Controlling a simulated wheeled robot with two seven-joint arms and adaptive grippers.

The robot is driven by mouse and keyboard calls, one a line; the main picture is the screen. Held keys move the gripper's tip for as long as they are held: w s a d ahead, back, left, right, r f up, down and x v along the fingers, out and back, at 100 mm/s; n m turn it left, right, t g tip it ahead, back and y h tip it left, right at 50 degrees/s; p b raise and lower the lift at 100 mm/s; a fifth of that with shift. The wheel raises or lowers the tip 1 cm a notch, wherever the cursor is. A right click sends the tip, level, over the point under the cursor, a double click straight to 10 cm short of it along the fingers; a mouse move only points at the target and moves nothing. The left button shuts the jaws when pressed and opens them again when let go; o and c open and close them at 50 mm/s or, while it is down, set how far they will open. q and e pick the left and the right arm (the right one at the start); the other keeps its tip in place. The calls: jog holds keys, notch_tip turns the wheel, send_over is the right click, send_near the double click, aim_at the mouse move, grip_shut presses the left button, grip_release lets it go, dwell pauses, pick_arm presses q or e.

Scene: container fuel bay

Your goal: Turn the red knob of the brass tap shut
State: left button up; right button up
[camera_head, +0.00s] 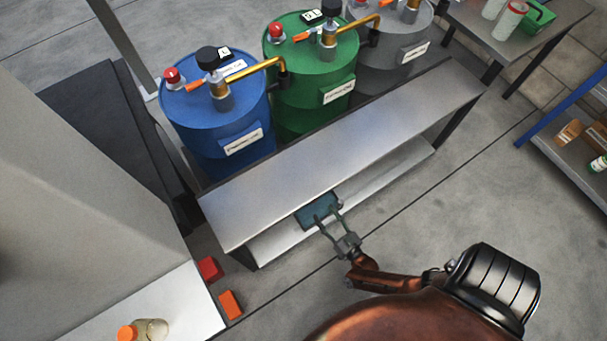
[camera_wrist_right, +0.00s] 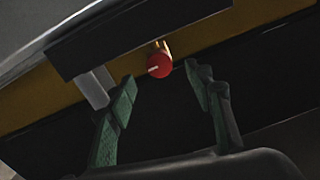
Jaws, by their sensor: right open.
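The red knob (camera_wrist_right: 159,66) with a white mark shows in the right wrist view. A small brass piece of the tap (camera_wrist_right: 163,47) shows just above it. My right gripper (camera_wrist_right: 160,86) is open, with one green-padded finger on each side of the knob in the picture; I see no contact, and the depth between them is hard to tell. In the head view my right gripper (camera_head: 328,214) is at the front of the metal bench, over a teal tray (camera_head: 309,215). I cannot make out the tap's knob there. My left gripper is out of view.
The metal bench (camera_head: 350,130) has a bare top and a lower shelf (camera_head: 385,180). Behind it stand a blue drum (camera_head: 205,120), a green drum (camera_head: 310,75) and a grey drum (camera_head: 395,60). Red and orange blocks (camera_head: 230,304) lie at lower left.

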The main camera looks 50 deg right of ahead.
jog(key=shift+w+d+f, duration=0.1)
jog(key=shift+w+f, duration=0.05)
jog(key=shift+w, duration=0.05)
jog(key=shift+w+d, duration=0.15)
jog(key=shift+w, duration=0.2)
jog(key=b+x, duration=0.2)
jog(key=x, duration=0.4)
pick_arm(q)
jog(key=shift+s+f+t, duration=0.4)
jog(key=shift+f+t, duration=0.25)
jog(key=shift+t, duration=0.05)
pick_arm(e)
jog(key=shift+w+d+r, duration=0.15)
jog(key=shift+w+r, duration=0.1)
jog(key=shift+w, duration=0.3)
jog(key=shift+c, duration=0.6)
jog(key=c, duration=1)
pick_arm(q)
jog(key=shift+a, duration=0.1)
pick_arm(e)
jog(key=shift+c, duration=0.2)
